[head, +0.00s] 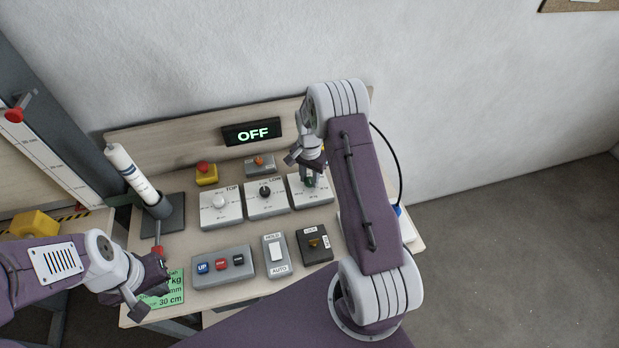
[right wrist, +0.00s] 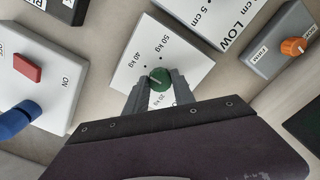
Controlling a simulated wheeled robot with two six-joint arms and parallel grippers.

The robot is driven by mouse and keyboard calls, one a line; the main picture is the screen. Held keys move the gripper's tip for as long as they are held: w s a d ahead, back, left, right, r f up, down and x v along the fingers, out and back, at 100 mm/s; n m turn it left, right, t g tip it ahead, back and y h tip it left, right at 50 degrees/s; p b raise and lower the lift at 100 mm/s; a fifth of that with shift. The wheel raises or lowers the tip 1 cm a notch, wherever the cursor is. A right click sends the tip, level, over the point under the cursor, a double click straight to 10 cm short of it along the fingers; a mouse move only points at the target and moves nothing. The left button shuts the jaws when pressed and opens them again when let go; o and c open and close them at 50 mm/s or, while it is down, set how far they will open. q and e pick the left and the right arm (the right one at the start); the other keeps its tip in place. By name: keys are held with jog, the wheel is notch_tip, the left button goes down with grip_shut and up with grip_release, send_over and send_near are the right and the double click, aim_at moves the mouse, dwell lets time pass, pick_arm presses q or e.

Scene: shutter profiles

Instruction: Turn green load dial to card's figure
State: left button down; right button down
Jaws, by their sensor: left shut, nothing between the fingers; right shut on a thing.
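The green load dial (right wrist: 159,79) sits on a white-faced box (right wrist: 127,70) with kg marks; 40 kg, 50 kg and 20 kg are legible in the right wrist view. My right gripper (right wrist: 160,86) is shut on the dial, one finger on each side. In the head view the dial (head: 308,182) shows under my right gripper (head: 308,170). Where its pointer stands is too small to tell surely. The green card (head: 172,298) lies at the table's front left, with "kg", "mm" and "30 cm" lines; my left gripper (head: 151,284) covers part of it, including the kg figure. That gripper is shut and empty.
Boxes with a white knob (head: 219,202) and a black knob (head: 265,191) stand left of the green dial. A display (head: 252,132) reads OFF. In front are a button box (head: 222,266), a HOLD/AUTO switch (head: 277,254) and a black box (head: 315,245).

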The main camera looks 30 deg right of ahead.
aim_at(310, 180)
jog(key=shift+w+d+r, duration=0.1)
jog(key=shift+w+r, duration=0.1)
jog(key=shift+w, duration=0.05)
jog(key=c, duration=1.2)
grip_release()
jog(key=shift+o, duration=0.7)
jog(key=shift+s+f, duration=0.1)
jog(key=shift+s, duration=0.05)
notch_tip(310, 180, up, 9)
jog(key=b, duration=0.1)
jog(key=shift+b, duration=0.3)
